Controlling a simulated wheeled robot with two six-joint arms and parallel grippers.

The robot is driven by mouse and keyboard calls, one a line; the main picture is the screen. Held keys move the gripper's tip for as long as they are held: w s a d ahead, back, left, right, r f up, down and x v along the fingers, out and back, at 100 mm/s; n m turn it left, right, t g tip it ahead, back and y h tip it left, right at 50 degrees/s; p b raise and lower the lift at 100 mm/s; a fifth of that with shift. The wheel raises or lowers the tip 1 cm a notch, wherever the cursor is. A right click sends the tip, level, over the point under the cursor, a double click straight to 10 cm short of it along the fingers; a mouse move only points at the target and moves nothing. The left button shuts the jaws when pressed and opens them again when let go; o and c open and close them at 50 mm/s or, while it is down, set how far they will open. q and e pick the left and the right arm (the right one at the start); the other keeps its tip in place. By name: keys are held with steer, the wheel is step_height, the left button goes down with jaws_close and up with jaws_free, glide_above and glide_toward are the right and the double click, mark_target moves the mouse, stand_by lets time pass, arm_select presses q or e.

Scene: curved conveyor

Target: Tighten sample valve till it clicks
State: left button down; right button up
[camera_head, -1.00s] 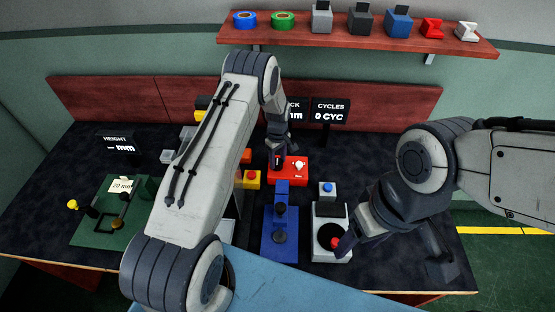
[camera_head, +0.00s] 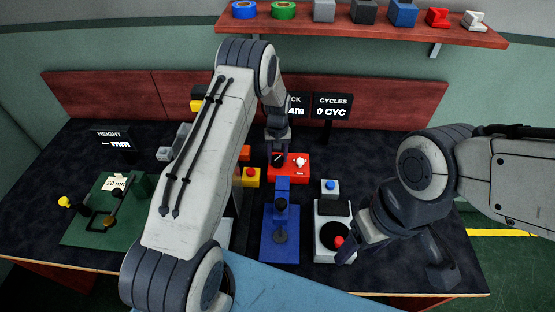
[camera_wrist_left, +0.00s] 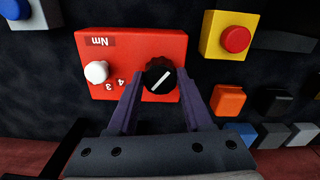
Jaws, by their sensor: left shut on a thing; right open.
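A red box (camera_head: 290,175) marked "Nm" in the left wrist view (camera_wrist_left: 150,42) carries a black knob (camera_wrist_left: 160,77) with a white line and a white knob (camera_wrist_left: 96,72) near the numbers 3 and 4. My left gripper (camera_head: 278,148) is at the black knob, its fingers on either side of it and shut on it. A blue fixture (camera_head: 268,246) with dark round parts (camera_head: 280,211) stands in front of the red box; I cannot tell for sure which part is the sample valve. My right gripper (camera_head: 345,254) is open beside a red ball (camera_head: 339,242) on a grey-white station (camera_head: 320,232).
A yellow box with a red button (camera_head: 250,176) stands left of the red box. A grey box with a blue button (camera_head: 330,188) stands to its right. A green station (camera_head: 85,232) is at the left. Displays (camera_head: 333,105) stand behind. Dark table is free at right.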

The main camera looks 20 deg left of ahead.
mark_target(277, 159)
arm_select(q)
steer(key=shift+m+b, duration=0.75)
steer(key=shift+m, duration=1.45)
steer(key=shift+a, duration=0.1)
steer(key=shift+c, duration=1.5)
jaws_free()
step_height(277, 159, up, 10)
steer(key=b, duration=0.2)
steer(key=shift+r, duration=0.25)
